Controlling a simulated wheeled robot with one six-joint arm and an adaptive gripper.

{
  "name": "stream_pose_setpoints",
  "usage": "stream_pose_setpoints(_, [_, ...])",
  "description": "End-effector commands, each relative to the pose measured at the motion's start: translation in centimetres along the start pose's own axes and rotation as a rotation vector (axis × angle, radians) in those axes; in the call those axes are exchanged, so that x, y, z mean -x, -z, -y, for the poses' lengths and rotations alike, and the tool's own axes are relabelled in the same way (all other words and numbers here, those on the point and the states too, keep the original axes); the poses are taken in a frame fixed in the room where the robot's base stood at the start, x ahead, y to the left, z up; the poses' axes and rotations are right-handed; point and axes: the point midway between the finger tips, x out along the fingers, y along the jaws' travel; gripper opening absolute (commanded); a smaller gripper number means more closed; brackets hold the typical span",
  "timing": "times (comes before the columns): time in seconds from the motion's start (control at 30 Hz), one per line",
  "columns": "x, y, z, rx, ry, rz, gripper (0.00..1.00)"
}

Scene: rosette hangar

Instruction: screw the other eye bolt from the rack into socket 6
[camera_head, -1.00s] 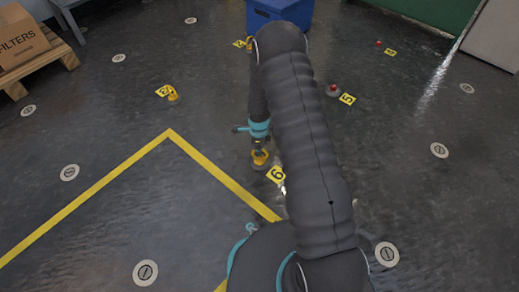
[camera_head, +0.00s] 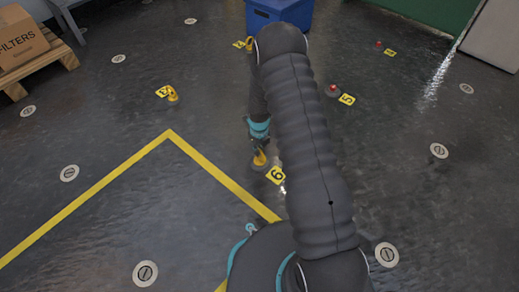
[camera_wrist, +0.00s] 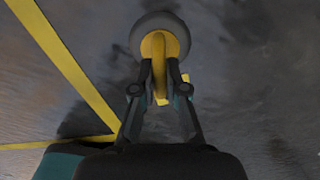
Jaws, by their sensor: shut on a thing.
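My gripper (camera_head: 259,144) points down at the floor beside the yellow number 6 tag (camera_head: 276,175). It is shut on a yellow eye bolt (camera_head: 259,160), which stands at the grey round socket 6 (camera_head: 260,168). In the wrist view my gripper (camera_wrist: 160,70) has its two fingers on the yellow ring of the eye bolt (camera_wrist: 159,44), with the grey disc of the socket (camera_wrist: 138,28) around it. The bolt's thread is hidden, so how deep it sits cannot be told.
Another yellow eye bolt (camera_head: 173,95) stands by a number tag at left. A red-topped piece (camera_head: 332,89) stands by tag 5 (camera_head: 347,99). A blue bin (camera_head: 280,12) is at the back. Round floor plates (camera_head: 145,273) dot the open floor.

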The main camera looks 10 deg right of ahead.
Motion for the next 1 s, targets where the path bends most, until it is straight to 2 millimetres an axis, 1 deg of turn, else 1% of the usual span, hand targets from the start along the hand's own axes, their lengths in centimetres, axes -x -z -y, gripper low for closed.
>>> stream_pose_setpoints(0.1, [-0.2,0.1,0.0,-0.057,-0.001,-0.002,0.00])
stream_pose_setpoints(0.3, [-0.2,0.1,0.0,-0.064,-0.001,-0.002,0.00])
stream_pose_setpoints(0.33, [-0.2,0.1,0.0,-0.064,-0.001,-0.002,0.14])
stream_pose_setpoints(0.37, [-0.2,0.1,0.0,-0.064,-0.001,-0.002,0.22])
stream_pose_setpoints(0.4, [-0.1,0.1,0.0,-0.063,-0.001,-0.002,0.32])
stream_pose_setpoints(0.43, [-0.1,0.1,0.0,-0.063,-0.001,-0.002,0.39])
stream_pose_setpoints(0.47, [-0.1,0.1,0.0,-0.063,-0.001,-0.002,0.41])
stream_pose_setpoints(0.77, [0.0,0.0,0.0,-0.062,0.000,-0.001,0.41])
stream_pose_setpoints(0.87, [0.5,0.0,0.0,-0.062,0.000,0.000,0.41])
stream_pose_setpoints(1.0, [1.6,0.0,0.0,-0.062,0.000,0.001,0.41])
